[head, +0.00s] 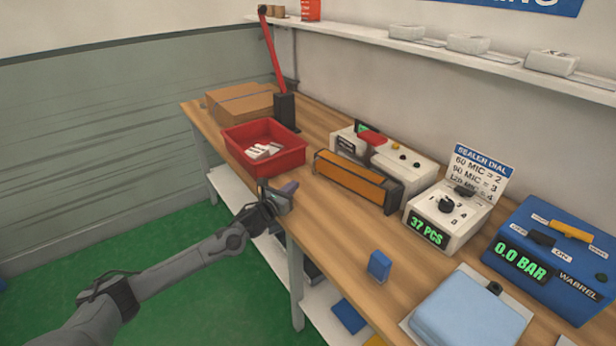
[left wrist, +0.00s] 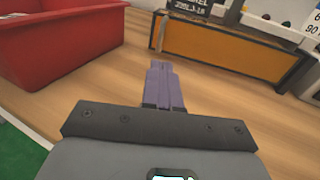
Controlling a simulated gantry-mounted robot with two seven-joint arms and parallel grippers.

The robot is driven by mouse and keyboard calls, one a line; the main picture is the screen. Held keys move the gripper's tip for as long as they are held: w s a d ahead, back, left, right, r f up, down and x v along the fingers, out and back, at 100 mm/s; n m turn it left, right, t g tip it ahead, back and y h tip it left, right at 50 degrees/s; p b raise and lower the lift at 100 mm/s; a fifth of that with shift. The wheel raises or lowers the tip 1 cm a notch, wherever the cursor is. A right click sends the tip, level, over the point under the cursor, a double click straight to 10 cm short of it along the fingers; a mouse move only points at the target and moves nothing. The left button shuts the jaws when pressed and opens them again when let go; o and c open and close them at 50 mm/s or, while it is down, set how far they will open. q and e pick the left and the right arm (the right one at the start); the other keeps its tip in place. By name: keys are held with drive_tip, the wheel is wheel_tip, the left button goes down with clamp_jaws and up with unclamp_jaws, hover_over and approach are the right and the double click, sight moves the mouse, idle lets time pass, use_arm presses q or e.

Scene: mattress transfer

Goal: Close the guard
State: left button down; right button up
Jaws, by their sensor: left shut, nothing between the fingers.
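The guard looks to be the orange panel (head: 352,178) in a dark frame, on the near side of a white machine (head: 412,166) on the bench. It also shows in the left wrist view (left wrist: 218,50), ahead of my fingers. I cannot tell its exact tilt. My left gripper (head: 289,188) is shut and empty at the bench's front edge, left of the panel and apart from it. Its purple fingers (left wrist: 164,86) are together in the left wrist view, pointing toward the panel's left end. My right gripper is not in view.
A red bin (head: 262,165) with white items stands left of the panel on the wooden bench (head: 335,232). Bare wood lies before the panel.

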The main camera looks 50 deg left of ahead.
use_arm(q)
drive_tip(key=b+x, duration=0.2)
drive_tip(key=x, duration=0.5)
drive_tip(key=shift+w+a+b, duration=0.15)
drive_tip(key=shift+w+b, duration=0.25)
drive_tip(key=shift+b+x, duration=0.35)
drive_tip(key=shift+x, duration=0.65)
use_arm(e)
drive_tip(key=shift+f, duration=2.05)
